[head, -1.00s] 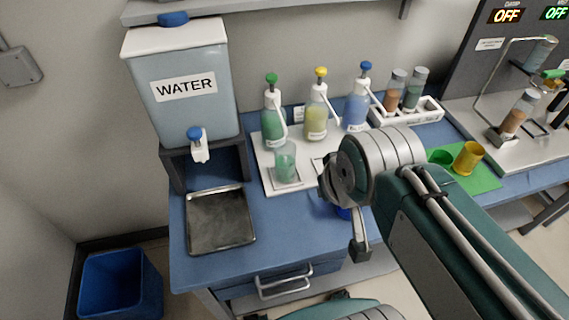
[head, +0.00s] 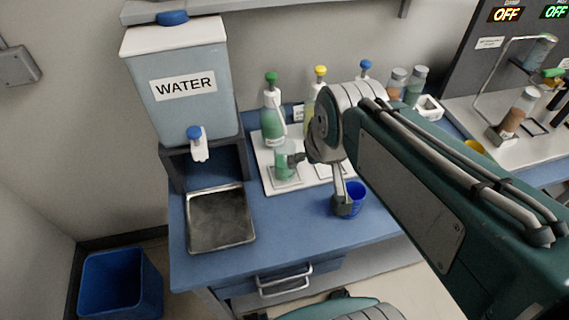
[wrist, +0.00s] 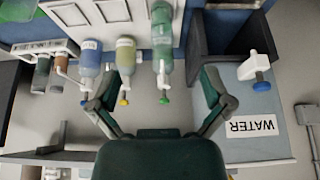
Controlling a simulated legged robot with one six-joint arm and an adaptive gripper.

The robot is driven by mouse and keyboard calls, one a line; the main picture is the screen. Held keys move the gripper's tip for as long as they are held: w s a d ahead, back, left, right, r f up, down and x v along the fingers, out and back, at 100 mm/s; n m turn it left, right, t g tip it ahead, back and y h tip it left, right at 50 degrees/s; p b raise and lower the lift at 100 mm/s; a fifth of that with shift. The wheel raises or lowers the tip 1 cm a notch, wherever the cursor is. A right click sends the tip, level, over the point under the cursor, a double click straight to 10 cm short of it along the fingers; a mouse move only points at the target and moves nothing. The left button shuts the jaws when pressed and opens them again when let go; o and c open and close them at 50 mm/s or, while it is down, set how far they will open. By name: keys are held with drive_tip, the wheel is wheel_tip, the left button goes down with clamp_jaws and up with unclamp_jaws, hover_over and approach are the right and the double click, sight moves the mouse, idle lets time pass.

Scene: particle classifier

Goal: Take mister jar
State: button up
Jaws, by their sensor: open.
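No label in view reads "mister jar", so I cannot tell for certain which thing it is. A clear jar with pale green content (head: 284,167) stands upright on the white tray, in front of the green pump bottle (head: 272,127). My gripper (head: 320,183) is open just right of this jar; one finger overlaps its right edge in the head view, and contact cannot be told. In the wrist view my gripper (wrist: 158,74) is spread wide and empty, with the upside-down green bottle (wrist: 162,62) between its fingers. The jar is hard to separate from that bottle there.
A blue cup (head: 357,196) stands beside my right finger. Yellow (wrist: 125,56) and blue (wrist: 91,58) pump bottles stand beside the green one. The water tank (head: 180,95) and metal drip tray (head: 221,222) are at left. The blue counter's front left (head: 285,235) is clear.

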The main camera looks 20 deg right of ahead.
drive_tip(key=w+f, duration=0.2)
drive_tip(key=w, duration=0.6)
approach(285, 146)
drive_tip(key=shift+g, duration=0.4)
drive_tip(key=shift+s+a+x, duration=0.15)
drive_tip(key=shift+x, duration=0.85)
drive_tip(key=shift+s+a+x, duration=0.1)
drive_tip(key=shift+x, duration=0.85)
drive_tip(key=shift+s+a+x, duration=0.15)
drive_tip(key=shift+x, duration=0.85)
drive_tip(key=shift+f, duration=0.15)
drive_tip(key=c, duration=1.1)
